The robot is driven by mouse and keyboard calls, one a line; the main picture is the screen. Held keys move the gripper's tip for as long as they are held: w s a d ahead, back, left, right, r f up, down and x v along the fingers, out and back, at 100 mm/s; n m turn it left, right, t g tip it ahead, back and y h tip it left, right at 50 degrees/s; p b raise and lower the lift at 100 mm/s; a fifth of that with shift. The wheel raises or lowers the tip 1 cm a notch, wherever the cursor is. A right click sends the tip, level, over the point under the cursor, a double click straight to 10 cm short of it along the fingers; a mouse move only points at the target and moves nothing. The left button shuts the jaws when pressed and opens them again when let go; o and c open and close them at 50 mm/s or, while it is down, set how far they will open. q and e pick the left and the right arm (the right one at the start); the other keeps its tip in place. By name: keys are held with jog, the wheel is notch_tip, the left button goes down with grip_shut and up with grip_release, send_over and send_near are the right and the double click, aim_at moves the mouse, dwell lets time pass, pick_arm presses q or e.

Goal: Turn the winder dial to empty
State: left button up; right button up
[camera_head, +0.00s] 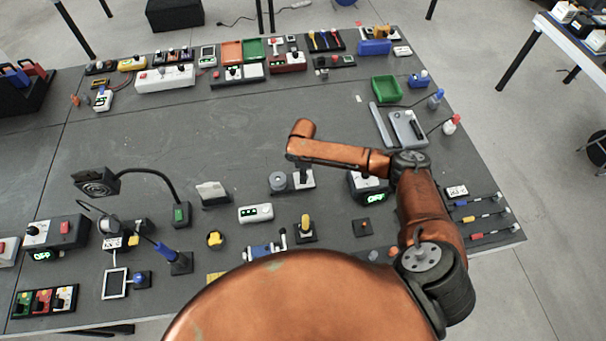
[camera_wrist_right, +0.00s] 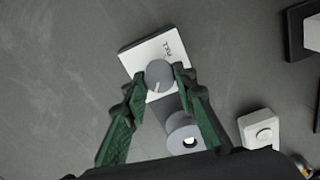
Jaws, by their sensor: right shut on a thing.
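The winder dial is a grey round knob (camera_wrist_right: 159,73) on a white plate (camera_wrist_right: 139,56) in the right wrist view. A light pointer line on the knob points down and slightly left, towards the bottom of that view. The plate carries small dark lettering that I cannot read surely. My right gripper (camera_wrist_right: 158,78) has a green finger on each side of the knob and is shut on it. In the head view the white plate (camera_head: 308,184) sits mid-table, with my right gripper (camera_head: 302,175) over it, small and dark. My left gripper is in neither view.
A grey cylinder (camera_head: 277,181) stands close beside the plate and also shows in the wrist view (camera_wrist_right: 184,134). A white box (camera_head: 255,213) and a yellow-handled joystick (camera_head: 305,228) are nearby. A box with a green display (camera_head: 375,197) stands right.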

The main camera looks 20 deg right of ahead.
jog(key=c, duration=0.5)
jog(key=shift+n, duration=0.3)
jog(key=n+p, duration=0.1)
jog(key=n, duration=0.2)
jog(key=shift+r+p, duration=0.1)
jog(key=shift+p, duration=0.2)
jog(key=n, duration=0.4)
jog(key=shift+p, duration=0.4)
jog(key=n, duration=0.4)
jog(key=shift+s+n, duration=0.1)
jog(key=shift+n, duration=0.2)
jog(key=n, duration=0.4)
jog(key=shift+d+n, duration=0.1)
jog(key=shift+n, duration=0.6)
